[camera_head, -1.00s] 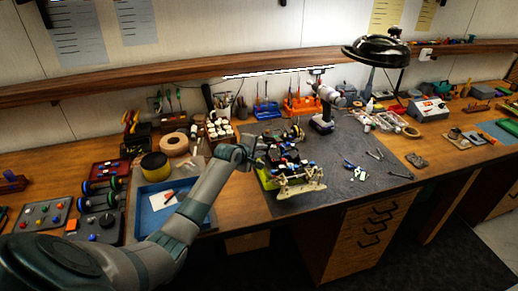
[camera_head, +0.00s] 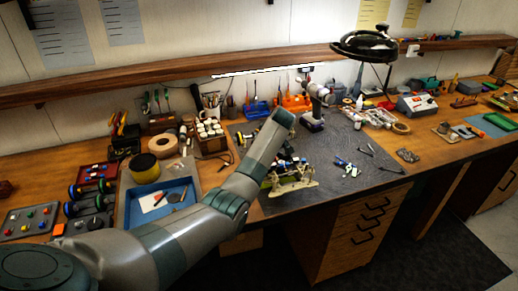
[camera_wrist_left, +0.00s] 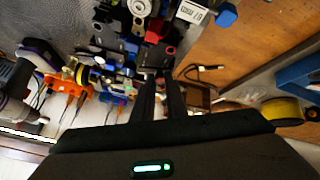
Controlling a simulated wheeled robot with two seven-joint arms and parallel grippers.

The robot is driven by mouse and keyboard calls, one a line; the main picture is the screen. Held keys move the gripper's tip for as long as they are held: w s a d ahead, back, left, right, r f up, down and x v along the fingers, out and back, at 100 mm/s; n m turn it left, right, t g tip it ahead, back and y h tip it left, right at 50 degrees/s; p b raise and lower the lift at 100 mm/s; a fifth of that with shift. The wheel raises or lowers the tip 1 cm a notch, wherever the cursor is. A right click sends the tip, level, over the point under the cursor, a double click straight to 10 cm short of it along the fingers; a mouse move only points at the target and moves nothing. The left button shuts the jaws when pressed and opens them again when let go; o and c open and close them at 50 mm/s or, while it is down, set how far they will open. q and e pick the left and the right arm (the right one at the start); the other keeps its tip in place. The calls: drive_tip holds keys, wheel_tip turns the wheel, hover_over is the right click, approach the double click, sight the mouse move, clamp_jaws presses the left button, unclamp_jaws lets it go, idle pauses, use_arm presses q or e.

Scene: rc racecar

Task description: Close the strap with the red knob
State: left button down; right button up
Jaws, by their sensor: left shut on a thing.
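The RC car (camera_head: 292,180) stands on the grey mat, partly hidden behind my left arm. In the left wrist view the car's parts (camera_wrist_left: 110,50) fill the upper middle, with black, blue and red pieces. A small red part, which looks like the strap's red knob (camera_wrist_left: 152,37), shows just beyond my left fingertips. My left gripper (camera_wrist_left: 160,76) has its two dark fingers close together at a dark piece by the red part, seemingly the strap. The fingertips hide most of the strap. In the head view the arm's end hides this gripper. My right gripper is not in view.
A cordless drill (camera_head: 316,100) stands behind the car. A black lamp (camera_head: 363,45) hangs above the bench. A blue tray (camera_head: 150,213) lies left of my arm. Loose tools (camera_head: 346,168) lie on the mat to the right, with bare mat around them.

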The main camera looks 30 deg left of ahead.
use_arm(q)
drive_tip(key=shift+w+d+f+m+g+y+b, duration=0.25)
drive_tip(key=shift+g+y+b, duration=0.25)
drive_tip(key=shift+b, duration=0.45)
drive_tip(key=shift+w+d+f+m+g+y+b, duration=0.25)
drive_tip(key=shift+g+y+b, duration=0.2)
drive_tip(key=shift+b, duration=0.45)
drive_tip(key=c, duration=1.8)
unclamp_jaws()
drive_tip(key=shift+o, duration=0.2)
drive_tip(key=shift+r, duration=0.1)
drive_tip(key=shift+r, duration=0.1)
drive_tip(key=shift+p+v, duration=0.8)
drive_tip(key=shift+p, duration=0.2)
drive_tip(key=p+v, duration=0.4)
drive_tip(key=v, duration=1.1)
drive_tip(key=shift+r+p, duration=0.3)
